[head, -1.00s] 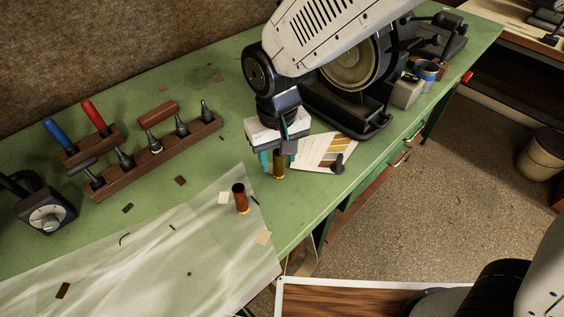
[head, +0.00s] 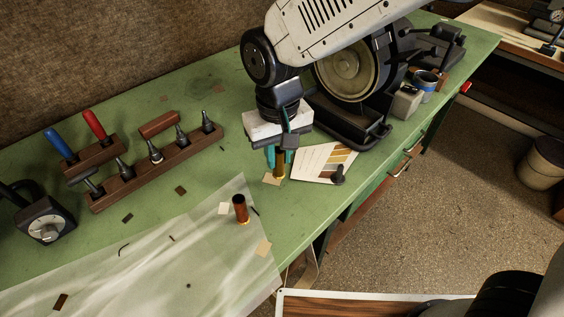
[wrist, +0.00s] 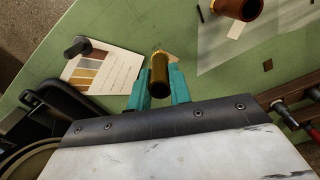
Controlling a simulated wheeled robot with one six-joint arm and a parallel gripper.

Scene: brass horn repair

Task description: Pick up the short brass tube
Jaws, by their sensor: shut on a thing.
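The short brass tube (head: 280,164) is upright between the teal fingers of my gripper (head: 279,158). In the wrist view the tube (wrist: 160,76) sits between the two fingertips (wrist: 159,86), with a finger against each side. My gripper is shut on it. The tube's lower end is close over the bench near a tan scrap (head: 271,180); I cannot tell the exact gap. The fingers and wrist hide part of its upper end in the head view.
A reddish copper tube (head: 240,209) stands on the translucent sheet (head: 150,255) to the left. A colour-sample card (head: 312,164) with a dark knob (head: 338,174) lies close on the right. A wooden tool rack (head: 160,170) is further left; a black machine (head: 345,125) stands behind.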

